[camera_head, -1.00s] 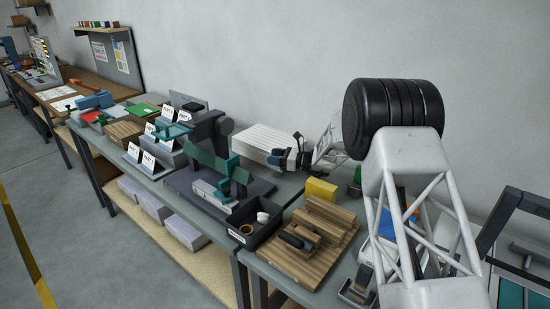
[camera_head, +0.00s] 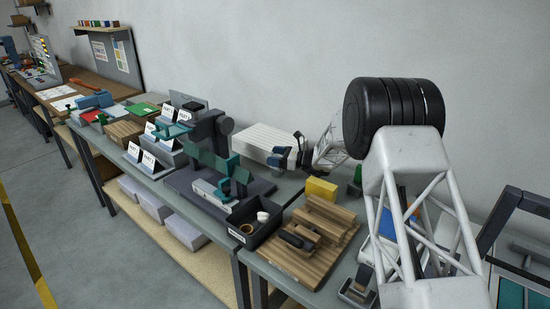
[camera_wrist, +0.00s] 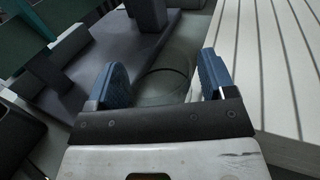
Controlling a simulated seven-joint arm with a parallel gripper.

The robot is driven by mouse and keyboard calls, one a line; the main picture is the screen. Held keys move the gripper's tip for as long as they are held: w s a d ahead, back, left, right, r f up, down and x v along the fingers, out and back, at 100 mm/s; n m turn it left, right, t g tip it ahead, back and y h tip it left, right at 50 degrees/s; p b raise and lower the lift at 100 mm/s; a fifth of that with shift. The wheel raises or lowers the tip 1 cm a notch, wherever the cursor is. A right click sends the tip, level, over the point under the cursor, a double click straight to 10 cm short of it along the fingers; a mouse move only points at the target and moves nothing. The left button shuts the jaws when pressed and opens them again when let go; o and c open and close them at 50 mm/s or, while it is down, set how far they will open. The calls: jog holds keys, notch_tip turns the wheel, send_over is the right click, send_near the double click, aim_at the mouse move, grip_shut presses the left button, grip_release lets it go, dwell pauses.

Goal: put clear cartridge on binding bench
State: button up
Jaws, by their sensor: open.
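My gripper (camera_head: 287,157) is open over the grey table, between the teal-armed press and a white ribbed block. In the wrist view its two blue fingers (camera_wrist: 163,85) stand apart. A faint see-through round shape (camera_wrist: 165,88) with a dark curved edge shows between and beyond the fingertips; it looks like the clear cartridge, though its outline is hard to make out. I cannot tell whether the fingers touch it. In the head view I cannot make it out. Which surface is the binding bench I cannot tell; a wooden-topped bench (camera_head: 98,89) stands farther back at the left.
The teal-armed press (camera_head: 212,160) stands left of my gripper, and the white ribbed block (camera_head: 262,140) is close behind it. A black bin (camera_head: 236,222), a yellow block (camera_head: 321,189) and a wooden rack (camera_head: 315,235) are nearer. Tented cards and trays crowd the table farther left.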

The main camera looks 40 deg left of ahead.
jog(key=shift+v, duration=0.8)
jog(key=v, duration=0.3)
jog(key=shift+w+d, duration=0.15)
jog(key=shift+d, duration=0.15)
notch_tip(320, 180, up, 7)
jog(key=shift+a, duration=0.15)
